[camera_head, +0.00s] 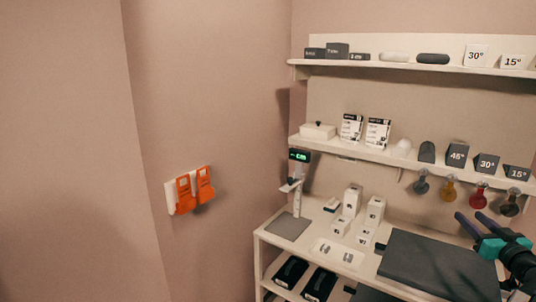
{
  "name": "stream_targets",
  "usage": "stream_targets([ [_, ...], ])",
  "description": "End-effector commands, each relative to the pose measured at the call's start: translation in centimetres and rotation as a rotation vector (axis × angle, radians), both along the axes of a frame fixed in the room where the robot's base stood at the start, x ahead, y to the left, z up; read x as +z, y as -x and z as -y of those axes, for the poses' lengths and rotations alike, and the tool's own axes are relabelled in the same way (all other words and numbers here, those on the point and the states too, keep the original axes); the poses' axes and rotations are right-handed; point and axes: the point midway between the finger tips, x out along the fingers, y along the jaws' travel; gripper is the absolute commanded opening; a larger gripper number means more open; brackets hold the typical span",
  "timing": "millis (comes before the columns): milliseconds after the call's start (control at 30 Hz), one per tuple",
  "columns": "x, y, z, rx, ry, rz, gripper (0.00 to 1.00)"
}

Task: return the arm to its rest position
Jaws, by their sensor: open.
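My gripper (474,223) shows at the right edge of the head view, with two dark fingers spread apart and a teal part behind them. It is open and nothing shows between the fingers. It is above the right part of the table, over the dark grey mat (440,268), and in front of the hanging round items. The rest of my arm runs out of view at the lower right.
A white table (268,238) holds several small white boxes (352,200), a stand with a green display (299,156) and a tray (337,254). Two shelves (420,66) above hold labelled wedges. Orange items (194,190) hang on the left wall. The left side looks clear.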

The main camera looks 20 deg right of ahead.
Motion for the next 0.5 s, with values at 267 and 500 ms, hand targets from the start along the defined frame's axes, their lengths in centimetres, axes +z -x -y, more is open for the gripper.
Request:
stream_targets([
  [267,-1.9,-4.4,-2.5,0.07,-0.027,-0.007,0.45],
  [500,-5.7,-10.8,-7.2,0.178,-0.076,-0.025,0.45],
])
